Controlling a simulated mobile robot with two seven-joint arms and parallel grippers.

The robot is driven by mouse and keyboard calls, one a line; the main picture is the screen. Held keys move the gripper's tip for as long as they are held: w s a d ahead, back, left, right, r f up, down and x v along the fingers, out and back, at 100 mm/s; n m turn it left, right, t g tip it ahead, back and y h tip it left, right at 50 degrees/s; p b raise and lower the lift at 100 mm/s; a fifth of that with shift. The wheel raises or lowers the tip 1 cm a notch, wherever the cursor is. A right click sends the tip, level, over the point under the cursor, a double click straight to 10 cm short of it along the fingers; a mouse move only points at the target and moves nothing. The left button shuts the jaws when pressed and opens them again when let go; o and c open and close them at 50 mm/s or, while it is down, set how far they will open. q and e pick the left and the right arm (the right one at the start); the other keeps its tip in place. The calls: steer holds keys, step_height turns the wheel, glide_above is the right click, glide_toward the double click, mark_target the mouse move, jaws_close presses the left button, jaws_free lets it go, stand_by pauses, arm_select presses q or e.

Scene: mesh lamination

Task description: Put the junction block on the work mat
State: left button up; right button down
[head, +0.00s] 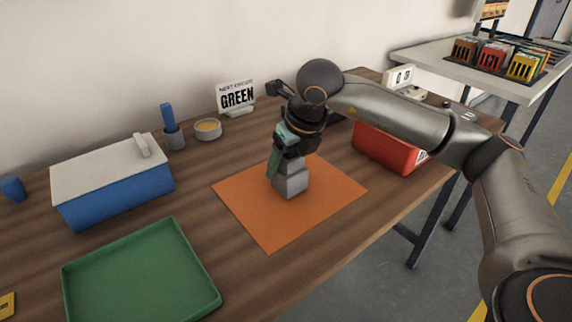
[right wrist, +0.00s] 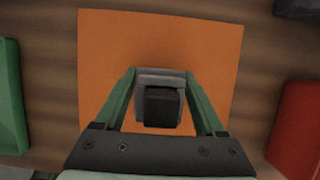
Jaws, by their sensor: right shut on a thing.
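The junction block (head: 291,183) is a grey stepped block over the middle of the orange work mat (head: 250,225). My right gripper (head: 283,165), with green fingers, is shut on it from above. In the right wrist view the block (right wrist: 163,105) sits between the two green fingers (right wrist: 162,108), with the orange mat (right wrist: 160,35) behind it. The block looks upright and at or very near the mat; I cannot tell whether it touches. My left gripper is not in view.
A green tray (head: 140,290) lies front left, with a blue box with a pale lid (head: 112,185) behind it. A red container (head: 385,150) stands right of the mat. A cup with a blue item (head: 174,138), a bowl (head: 207,129) and a "GREEN" sign (head: 236,97) stand behind.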

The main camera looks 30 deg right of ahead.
steer(key=shift+f, duration=0.2)
steer(key=shift+f, duration=0.15)
jaws_free()
steer(key=shift+r, duration=0.3)
steer(key=p+v, duration=0.1)
steer(key=v, duration=1.1)
steer(key=shift+p, duration=0.3)
